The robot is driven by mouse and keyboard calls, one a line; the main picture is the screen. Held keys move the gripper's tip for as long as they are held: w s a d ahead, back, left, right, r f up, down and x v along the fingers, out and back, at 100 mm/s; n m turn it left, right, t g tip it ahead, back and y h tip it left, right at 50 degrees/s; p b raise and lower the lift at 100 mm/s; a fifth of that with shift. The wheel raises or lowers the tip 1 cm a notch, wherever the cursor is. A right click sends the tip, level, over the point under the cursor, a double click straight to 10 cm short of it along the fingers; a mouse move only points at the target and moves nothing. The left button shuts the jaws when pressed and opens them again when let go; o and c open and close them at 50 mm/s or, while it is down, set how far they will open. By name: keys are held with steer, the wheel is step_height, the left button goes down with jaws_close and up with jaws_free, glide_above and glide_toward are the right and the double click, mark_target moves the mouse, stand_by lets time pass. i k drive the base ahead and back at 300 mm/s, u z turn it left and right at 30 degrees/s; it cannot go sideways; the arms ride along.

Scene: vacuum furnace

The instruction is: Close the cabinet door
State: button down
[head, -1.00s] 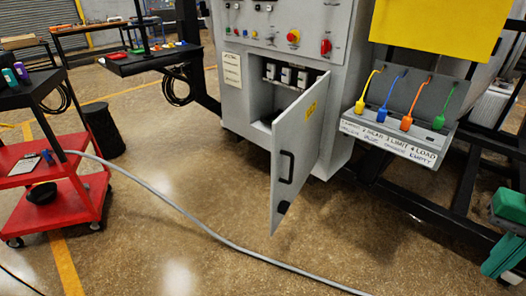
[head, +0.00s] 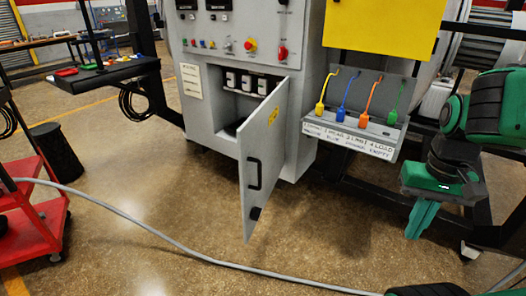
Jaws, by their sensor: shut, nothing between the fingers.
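The grey cabinet door (head: 262,165) stands open, swung out toward me from the lower front of the grey cabinet (head: 205,110). It has a black handle (head: 254,174), a dark latch piece near its lower end and a small yellow label near the top. Behind it the compartment shows several small grey-and-black units (head: 246,82). My gripper (head: 419,230) is green, shut and empty, pointing down at the right. It is well apart from the door, to the right of it.
A grey hose (head: 165,241) crosses the floor in front of the door. A panel with coloured plugs (head: 365,105) juts out between the door and my gripper. A red cart (head: 45,225) and a black bin (head: 56,150) stand at left. Floor before the door is otherwise clear.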

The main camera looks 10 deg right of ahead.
mark_target(261, 138)
steer(key=i, duration=0.9)
steer(key=u, duration=0.05)
steer(key=k, duration=0.25)
steer(key=u, duration=0.15)
